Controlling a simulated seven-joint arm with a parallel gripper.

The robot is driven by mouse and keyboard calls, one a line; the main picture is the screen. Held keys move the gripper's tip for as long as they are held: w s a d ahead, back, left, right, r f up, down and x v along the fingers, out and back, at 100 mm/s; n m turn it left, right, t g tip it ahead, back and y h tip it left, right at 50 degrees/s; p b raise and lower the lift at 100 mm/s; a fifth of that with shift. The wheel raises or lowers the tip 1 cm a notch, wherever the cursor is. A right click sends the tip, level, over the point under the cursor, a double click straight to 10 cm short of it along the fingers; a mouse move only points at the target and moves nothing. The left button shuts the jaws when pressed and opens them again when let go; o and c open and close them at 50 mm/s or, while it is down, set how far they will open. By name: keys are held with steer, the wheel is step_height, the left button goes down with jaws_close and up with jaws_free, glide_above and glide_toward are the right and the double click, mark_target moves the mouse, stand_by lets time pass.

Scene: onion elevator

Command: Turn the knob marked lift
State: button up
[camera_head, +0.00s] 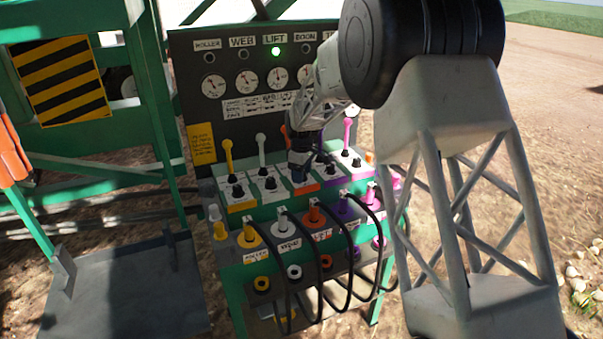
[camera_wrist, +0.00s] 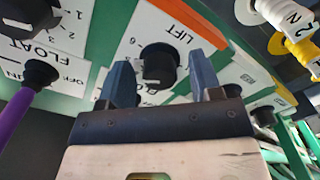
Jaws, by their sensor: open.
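The lift knob (camera_wrist: 158,66) is black and sits on a white plate with an orange edge, beside the word LIFT (camera_wrist: 176,30) in the wrist view. My gripper (camera_wrist: 165,82) is open, with one dark blue finger to the left and one to the right of the knob in that view. I cannot tell whether either finger touches it. In the head view, my gripper (camera_head: 300,168) points down at the orange-edged section of the control panel and largely hides the knob there.
Neighbouring black knobs (camera_head: 270,183) and upright levers, yellow (camera_head: 227,158), white (camera_head: 262,152) and pink (camera_head: 347,132), stand close by. Cabled plugs (camera_head: 314,213) line the lower step. A gauge board (camera_head: 205,105) rises behind, with a green lamp (camera_head: 276,51) lit under LIFT.

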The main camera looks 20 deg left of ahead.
steer(key=shift+c, duration=0.3)
steer(key=c, duration=0.9)
steer(key=shift+m, duration=0.4)
steer(key=m, duration=0.3)
steer(key=shift+m, duration=2.1)
steer(key=shift+o, duration=0.2)
steer(key=o, duration=0.9)
